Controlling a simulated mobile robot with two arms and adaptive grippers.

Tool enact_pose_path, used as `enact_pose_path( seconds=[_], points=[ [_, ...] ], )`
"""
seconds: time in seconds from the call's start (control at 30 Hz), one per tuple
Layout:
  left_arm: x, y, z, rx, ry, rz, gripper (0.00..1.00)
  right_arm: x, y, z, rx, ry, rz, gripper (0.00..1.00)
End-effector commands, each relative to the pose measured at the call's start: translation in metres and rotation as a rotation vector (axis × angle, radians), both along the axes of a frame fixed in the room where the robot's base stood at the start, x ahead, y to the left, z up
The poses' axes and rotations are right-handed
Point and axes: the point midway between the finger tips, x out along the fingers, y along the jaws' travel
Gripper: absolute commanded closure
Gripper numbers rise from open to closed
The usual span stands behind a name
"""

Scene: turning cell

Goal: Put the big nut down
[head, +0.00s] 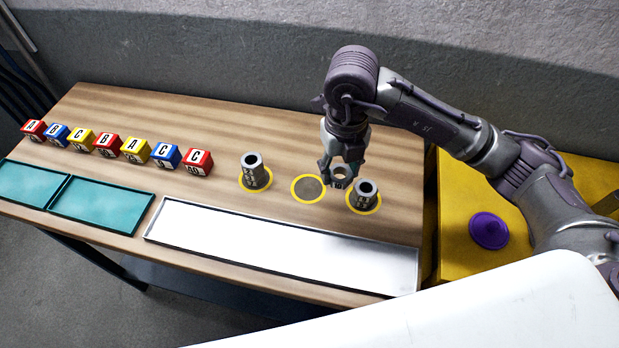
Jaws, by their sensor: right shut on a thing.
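The big nut (340,172) is a grey ring-like piece in the head view. My right gripper (339,178) points down and is shut on it. It holds the nut over the table, between the empty yellow-ringed grey spot (308,189) and the right grey cylinder (364,196). I cannot tell exactly how high the nut is above the table. My left gripper is not in view.
Another grey cylinder (254,171) stands on a yellow ring to the left. Lettered blocks (136,150) line the back left. A white tray (280,244) and teal trays (100,207) lie along the front. A purple disc (489,231) sits on a yellow surface at right.

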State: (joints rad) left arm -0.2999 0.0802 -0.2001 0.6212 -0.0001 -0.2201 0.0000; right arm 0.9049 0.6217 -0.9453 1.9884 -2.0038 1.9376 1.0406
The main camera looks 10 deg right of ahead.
Motion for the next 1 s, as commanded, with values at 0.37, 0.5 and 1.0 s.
enact_pose_path(
  seconds=[0.37,0.5,1.0],
  points=[
    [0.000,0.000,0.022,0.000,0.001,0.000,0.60,0.045,0.050,-0.038,0.000,0.001,0.000,0.96],
    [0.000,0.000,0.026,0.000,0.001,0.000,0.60,0.046,0.052,-0.048,-0.001,0.004,0.000,0.96],
    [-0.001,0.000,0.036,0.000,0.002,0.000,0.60,0.047,0.052,-0.082,-0.001,-0.001,0.001,0.96]
  ],
)
